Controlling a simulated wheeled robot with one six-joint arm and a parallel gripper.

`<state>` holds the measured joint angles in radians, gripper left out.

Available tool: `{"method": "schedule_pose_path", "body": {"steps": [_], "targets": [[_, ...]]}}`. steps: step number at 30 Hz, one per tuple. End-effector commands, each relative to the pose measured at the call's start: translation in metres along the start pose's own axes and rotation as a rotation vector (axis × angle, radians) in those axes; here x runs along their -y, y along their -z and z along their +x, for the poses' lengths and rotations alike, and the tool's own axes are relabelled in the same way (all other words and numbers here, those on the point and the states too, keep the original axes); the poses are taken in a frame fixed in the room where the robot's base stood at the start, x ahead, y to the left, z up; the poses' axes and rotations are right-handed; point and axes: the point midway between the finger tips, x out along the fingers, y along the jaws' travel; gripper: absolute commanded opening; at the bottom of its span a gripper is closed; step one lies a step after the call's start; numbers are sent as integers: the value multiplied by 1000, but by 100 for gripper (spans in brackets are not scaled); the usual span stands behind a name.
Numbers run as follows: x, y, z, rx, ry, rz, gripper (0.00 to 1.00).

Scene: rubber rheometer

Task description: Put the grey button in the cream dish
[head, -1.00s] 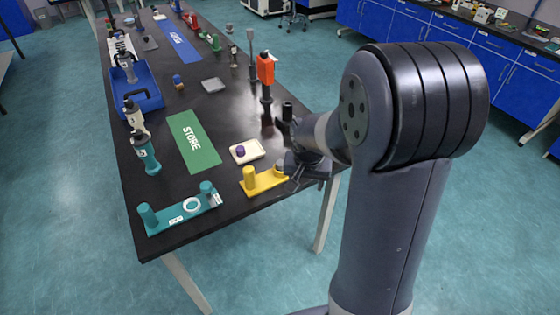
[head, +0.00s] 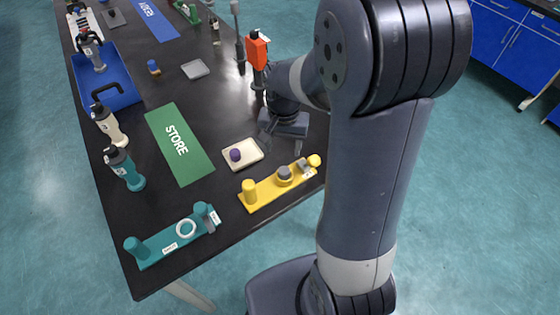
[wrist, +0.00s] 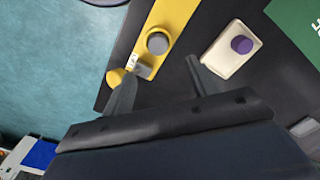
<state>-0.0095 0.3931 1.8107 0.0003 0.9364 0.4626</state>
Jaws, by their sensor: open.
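The grey button (head: 284,173) looks like a round grey disc on the middle of the yellow stand (head: 262,193). It also shows in the wrist view (wrist: 158,43), just beyond the fingertips. The cream dish (head: 256,159) lies on the black bench behind the yellow stand, with a purple round piece (head: 235,155) in it. My gripper (head: 281,145) is open and empty, right of the dish and behind the stand. In the wrist view its two fingers (wrist: 160,67) are spread, the left one over the stand's grey block end, the right one near the dish.
A teal stand (head: 165,246) with a white ring is at the front left. A green STORE mat (head: 195,165) lies left of the dish. Bottles (head: 125,168) and a blue tray (head: 115,70) line the left edge. An orange-topped tool (head: 257,50) stands behind my gripper.

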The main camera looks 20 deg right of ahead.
Motion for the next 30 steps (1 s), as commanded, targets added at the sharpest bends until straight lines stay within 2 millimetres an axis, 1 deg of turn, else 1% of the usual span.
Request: {"method": "schedule_pose_path", "body": {"steps": [3, 7, 16, 24, 27, 30], "targets": [[-1, -1, 21, 7, -3, 0, 56], [-1, -1, 39, 6, -3, 0, 56], [-2, 0, 59, 4, -2, 1, 56], [-4, 1, 92, 5, -3, 1, 56], [-3, 1, 99, 4, -2, 0, 56], [-3, 1, 102, 2, -1, 0, 56]]}}
